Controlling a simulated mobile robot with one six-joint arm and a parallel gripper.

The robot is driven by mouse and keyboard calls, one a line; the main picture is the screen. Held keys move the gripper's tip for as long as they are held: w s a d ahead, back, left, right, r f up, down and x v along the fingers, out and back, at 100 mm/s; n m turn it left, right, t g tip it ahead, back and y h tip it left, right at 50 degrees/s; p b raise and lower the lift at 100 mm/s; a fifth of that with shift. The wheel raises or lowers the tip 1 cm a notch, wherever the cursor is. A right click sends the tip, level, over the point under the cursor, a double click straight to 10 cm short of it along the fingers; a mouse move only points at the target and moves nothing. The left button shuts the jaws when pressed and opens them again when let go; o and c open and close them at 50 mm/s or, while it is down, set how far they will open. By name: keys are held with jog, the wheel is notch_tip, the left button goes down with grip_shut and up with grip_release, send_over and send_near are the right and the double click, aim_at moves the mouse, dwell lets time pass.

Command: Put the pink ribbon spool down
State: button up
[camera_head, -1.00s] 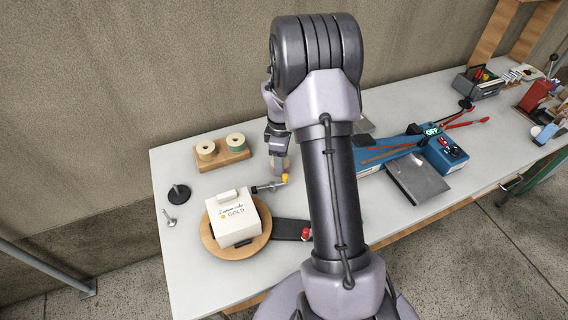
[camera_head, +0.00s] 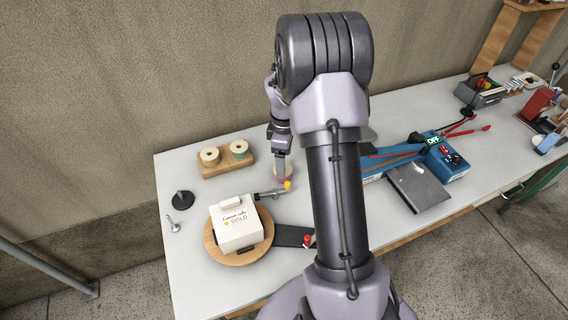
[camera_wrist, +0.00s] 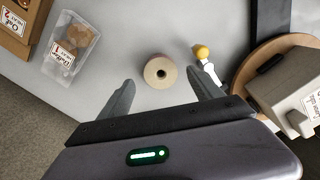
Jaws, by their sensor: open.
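The pink ribbon spool (camera_wrist: 160,72) stands upright on the table in the wrist view, its pale end with a dark centre hole facing up and a pinkish side showing. My gripper (camera_wrist: 163,90) is open, with one finger on either side and the spool just beyond the fingertips, apart from both. In the head view my gripper (camera_head: 281,176) points down at the table and hides much of the spool. A wooden holder (camera_head: 222,170) with two other spools, one with a green side, stands to its left.
A metal tool with a yellow knob (camera_head: 287,185) lies close to the spool. Bare table lies around the spool.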

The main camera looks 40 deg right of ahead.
jog(key=s+a+r+m+t+p, duration=0.15)
jog(key=a+r, duration=0.35)
jog(key=r, duration=0.5)
jog(key=s+a+r+m+t+p, duration=0.1)
jog(key=a+r+m, duration=0.3)
jog(key=r, duration=0.5)
jog(key=s+a+r+m+t+y, duration=0.1)
jog(key=s+a+r+m, duration=0.2)
jog(key=s+a, duration=0.5)
jog(key=s+a+r+m+t+y, duration=0.1)
jog(key=s+a+r+m, duration=0.3)
jog(key=s+a, duration=0.5)
jog(key=shift+s+r+t, duration=0.15)
jog(key=shift+s+t, duration=0.5)
